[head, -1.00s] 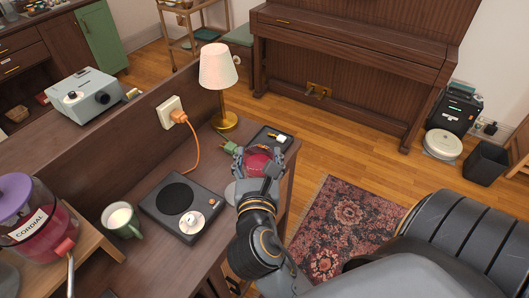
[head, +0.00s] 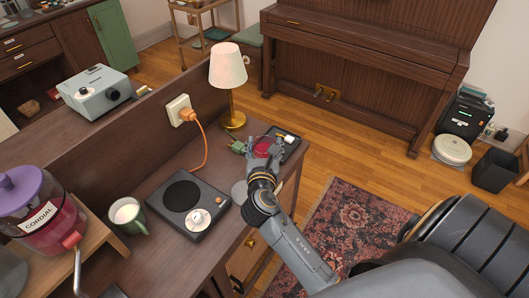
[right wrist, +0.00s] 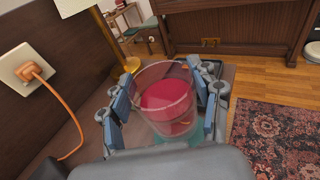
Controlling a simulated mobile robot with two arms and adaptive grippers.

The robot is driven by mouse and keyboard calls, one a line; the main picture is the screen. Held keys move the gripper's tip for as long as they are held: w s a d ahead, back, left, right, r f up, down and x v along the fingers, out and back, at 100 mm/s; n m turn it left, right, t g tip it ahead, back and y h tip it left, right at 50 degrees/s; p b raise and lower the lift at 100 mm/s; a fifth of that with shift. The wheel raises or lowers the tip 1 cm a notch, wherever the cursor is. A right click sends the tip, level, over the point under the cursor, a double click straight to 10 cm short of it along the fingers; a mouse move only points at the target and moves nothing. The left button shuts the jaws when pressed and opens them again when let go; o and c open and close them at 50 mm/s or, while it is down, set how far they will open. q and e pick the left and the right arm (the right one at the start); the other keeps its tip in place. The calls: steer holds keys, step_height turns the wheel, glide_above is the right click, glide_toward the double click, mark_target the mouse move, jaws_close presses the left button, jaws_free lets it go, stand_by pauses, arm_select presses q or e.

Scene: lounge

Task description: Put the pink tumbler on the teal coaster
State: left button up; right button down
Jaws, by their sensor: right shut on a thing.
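The pink tumbler (right wrist: 166,100), a clear glass with deep pink contents, is between the fingers of my right gripper (right wrist: 168,98), which is shut on it. In the head view the tumbler (head: 264,148) is partly hidden by my right gripper (head: 263,152), at the far right end of the desk. It looks upright. A patch of teal, apparently the coaster (right wrist: 188,138), shows at the tumbler's base in the right wrist view. I cannot tell whether the tumbler touches it. My left gripper is not in view.
A black tray (head: 290,150) lies just beyond the tumbler. A dark device (head: 183,206), a green mug (head: 127,214) and a cordial dispenser (head: 42,212) stand to the left.

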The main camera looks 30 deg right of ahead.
mark_target(265, 145)
steer(key=shift+f, duration=1.35)
steer(key=shift+f, duration=0.15)
steer(key=shift+c, duration=1.6)
jaws_free()
steer(key=shift+a, duration=0.1)
steer(key=b+v, duration=0.1)
steer(key=v, duration=1.1)
steer(key=shift+b, duration=0.35)
